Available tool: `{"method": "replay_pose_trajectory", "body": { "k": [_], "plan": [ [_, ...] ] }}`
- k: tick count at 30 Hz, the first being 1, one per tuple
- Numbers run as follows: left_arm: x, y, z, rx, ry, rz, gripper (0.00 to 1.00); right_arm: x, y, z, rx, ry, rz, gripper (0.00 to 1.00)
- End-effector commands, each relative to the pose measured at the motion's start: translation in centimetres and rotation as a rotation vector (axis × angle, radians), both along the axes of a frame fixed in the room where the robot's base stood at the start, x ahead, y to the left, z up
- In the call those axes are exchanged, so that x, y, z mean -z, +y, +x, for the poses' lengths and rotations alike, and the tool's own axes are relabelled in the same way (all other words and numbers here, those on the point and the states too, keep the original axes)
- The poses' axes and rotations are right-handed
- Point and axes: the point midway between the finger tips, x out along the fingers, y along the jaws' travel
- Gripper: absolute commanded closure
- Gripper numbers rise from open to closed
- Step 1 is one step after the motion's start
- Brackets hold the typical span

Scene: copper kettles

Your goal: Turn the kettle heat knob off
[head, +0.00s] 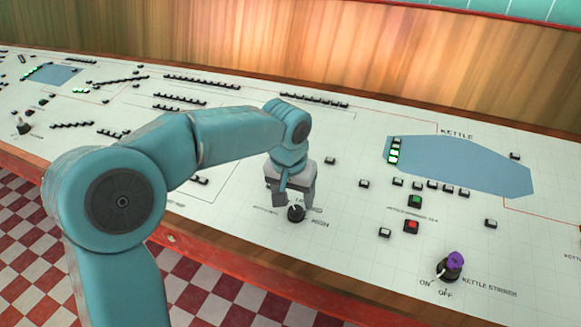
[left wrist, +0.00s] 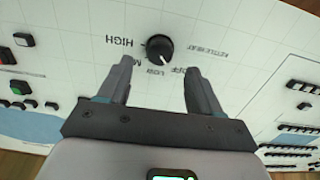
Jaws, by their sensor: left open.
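The kettle heat knob (head: 296,213) is a small round black knob on the white panel. My left gripper (head: 292,197) is just above and behind the knob in the head view. Its fingers (left wrist: 159,72) are open and empty, with the knob beyond the gap between their tips, apparently untouched. My right gripper is not in view.
A purple-topped kettle stirrer knob (head: 452,265) stands to the right. Green (head: 415,201) and red (head: 411,227) buttons and several small black switches lie between. The panel's wooden front edge (head: 345,290) runs below. The panel right around the heat knob is mostly clear.

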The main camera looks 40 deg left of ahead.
Motion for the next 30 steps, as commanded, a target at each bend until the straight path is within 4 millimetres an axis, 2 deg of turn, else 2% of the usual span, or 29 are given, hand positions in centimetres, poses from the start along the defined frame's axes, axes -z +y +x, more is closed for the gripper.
{"method": "replay_pose_trajectory", "body": {
  "k": [1,6,12,18,30],
  "plan": [
    [-1.8,-0.1,-0.2,0.000,-0.006,0.001,0.35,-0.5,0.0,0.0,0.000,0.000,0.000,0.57],
    [-6.1,-0.3,-1.1,0.001,-0.006,0.000,0.35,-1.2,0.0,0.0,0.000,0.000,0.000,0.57],
    [-9.7,-0.5,-1.8,0.000,-0.004,0.000,0.35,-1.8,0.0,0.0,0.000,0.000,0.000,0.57],
    [-10.9,-0.5,-2.2,0.000,0.000,0.000,0.35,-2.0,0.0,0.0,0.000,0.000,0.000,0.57],
    [-10.9,-0.5,-2.2,0.000,0.000,0.000,0.35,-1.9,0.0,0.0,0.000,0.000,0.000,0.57]
  ]
}}
